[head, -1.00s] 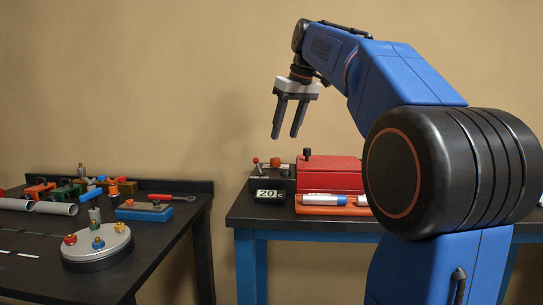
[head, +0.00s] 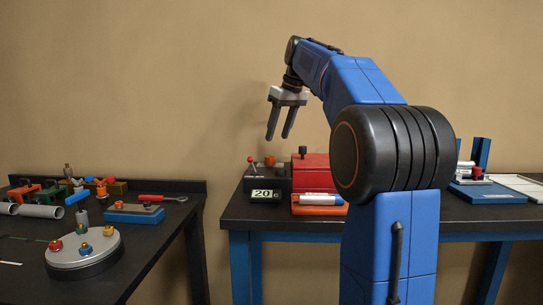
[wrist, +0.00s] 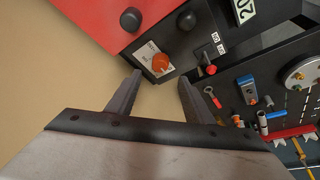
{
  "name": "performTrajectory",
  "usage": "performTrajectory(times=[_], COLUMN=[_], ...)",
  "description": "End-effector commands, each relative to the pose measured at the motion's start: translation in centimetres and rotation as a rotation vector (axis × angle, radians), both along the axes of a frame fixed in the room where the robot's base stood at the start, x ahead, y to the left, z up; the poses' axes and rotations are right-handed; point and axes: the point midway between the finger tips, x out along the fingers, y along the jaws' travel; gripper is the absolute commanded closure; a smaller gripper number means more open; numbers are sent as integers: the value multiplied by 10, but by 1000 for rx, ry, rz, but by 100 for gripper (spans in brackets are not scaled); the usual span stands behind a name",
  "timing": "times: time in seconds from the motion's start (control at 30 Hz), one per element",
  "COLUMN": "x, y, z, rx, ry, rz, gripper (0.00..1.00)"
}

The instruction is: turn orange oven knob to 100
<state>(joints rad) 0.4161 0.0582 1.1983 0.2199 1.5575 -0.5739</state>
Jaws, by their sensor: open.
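The orange knob (head: 269,161) sits on top of a dark control box (head: 281,181) at the left end of the right bench. In the wrist view the orange knob (wrist: 160,63) sits on a white dial label (wrist: 148,58); its marks are too small to read. A display (head: 264,195) on the front reads 20 C. My gripper (head: 278,138) is open and empty, pointing down above the box. In the wrist view its fingertips (wrist: 160,78) lie either side of the knob in the picture, apart from it.
A red box (head: 316,170) with a black knob stands right of the control box. A red-tipped lever (head: 251,159) is on its left. An orange tray (head: 320,210) with markers lies in front. The left table (head: 130,239) holds a round plate with knobs and several tools.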

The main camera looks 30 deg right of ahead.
Motion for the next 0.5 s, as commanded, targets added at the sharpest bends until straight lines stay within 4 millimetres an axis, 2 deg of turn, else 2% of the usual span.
performTrajectory(times=[0.3,0.5], x=[20,30], y=[5,6], z=[-52,-75], rx=[1,1], ry=[2,1], rz=[1,0], gripper=[53,53])
